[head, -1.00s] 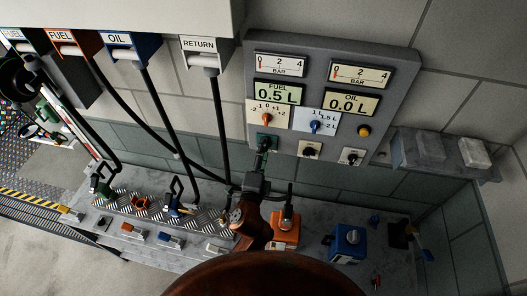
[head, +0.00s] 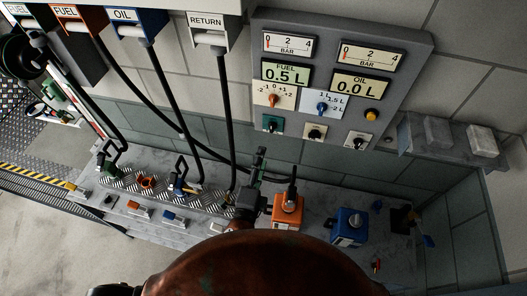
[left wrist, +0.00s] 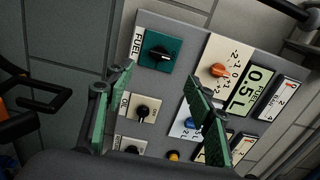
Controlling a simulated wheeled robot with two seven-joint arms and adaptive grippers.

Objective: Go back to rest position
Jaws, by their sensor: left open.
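My left gripper (head: 259,165) is below the grey control panel (head: 297,78), apart from it, and in front of the tiled wall. It is open and empty. In the left wrist view its two green-padded fingers (left wrist: 158,95) stand wide apart with the panel beyond them. The panel's green FUEL switch (head: 272,124) has a black knob and also shows in the left wrist view (left wrist: 159,52). The fuel display reads 0.5 L and the oil display 0.0 L. My right gripper is not seen.
An orange tank (head: 287,212) and a blue tank (head: 348,228) stand on the grey bench (head: 318,200), close to my left arm. Several nozzles with hanging black hoses (head: 165,105) are at left. A grey wall shelf (head: 418,143) juts out at right.

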